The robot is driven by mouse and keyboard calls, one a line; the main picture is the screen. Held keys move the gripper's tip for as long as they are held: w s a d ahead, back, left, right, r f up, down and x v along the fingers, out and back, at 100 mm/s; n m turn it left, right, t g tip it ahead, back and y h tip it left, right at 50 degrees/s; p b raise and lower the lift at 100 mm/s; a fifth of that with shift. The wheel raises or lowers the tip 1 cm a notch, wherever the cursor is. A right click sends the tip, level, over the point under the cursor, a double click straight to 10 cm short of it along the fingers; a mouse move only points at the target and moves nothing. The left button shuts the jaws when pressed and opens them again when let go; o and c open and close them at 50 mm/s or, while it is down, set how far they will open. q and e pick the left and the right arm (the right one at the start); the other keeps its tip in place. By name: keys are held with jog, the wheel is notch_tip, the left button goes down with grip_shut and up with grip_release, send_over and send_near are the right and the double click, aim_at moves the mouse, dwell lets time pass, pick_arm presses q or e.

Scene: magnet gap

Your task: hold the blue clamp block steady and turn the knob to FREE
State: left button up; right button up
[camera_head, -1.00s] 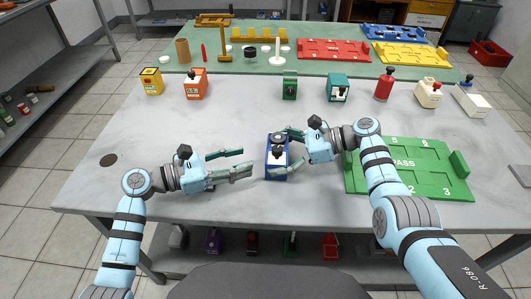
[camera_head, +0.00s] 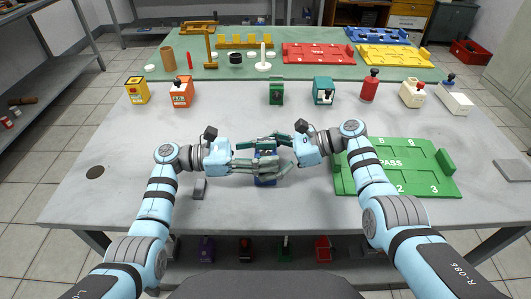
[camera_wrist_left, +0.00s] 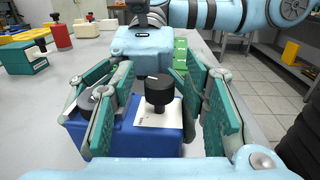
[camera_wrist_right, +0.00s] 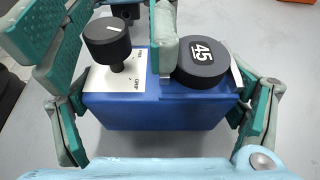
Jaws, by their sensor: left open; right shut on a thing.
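The blue clamp block (camera_head: 265,182) stands on the grey table between my grippers, mostly covered by their fingers in the head view. In the right wrist view, the black knob (camera_wrist_right: 107,41) with a white line sits on a white plate (camera_wrist_right: 125,77); GRIP is legible there, the other label is too small to read surely. A black round cap marked 45 (camera_wrist_right: 202,62) is beside it. My right gripper (camera_head: 277,158) is shut on the block, with fingers at both ends. My left gripper (camera_head: 261,153) is open, its fingers either side of the knob (camera_wrist_left: 160,92), apparently apart from it.
A green PASS tray (camera_head: 400,183) lies to the right, under my right forearm. Several coloured blocks, such as a green one (camera_head: 276,92), stand along the back.

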pick_arm(q)
grip_shut()
jog(key=shift+f+n+t, duration=0.1)
jog(key=shift+n+t, duration=0.3)
jog(key=shift+t, duration=0.3)
jog(key=n+t+y, duration=0.1)
jog(key=n+t, duration=0.1)
jog(key=t, duration=0.2)
jog(key=shift+n, duration=0.4)
jog(key=shift+n+t+y, duration=1.6)
jog(key=shift+n+t, duration=0.2)
jog(key=shift+t, duration=0.7)
grip_release()
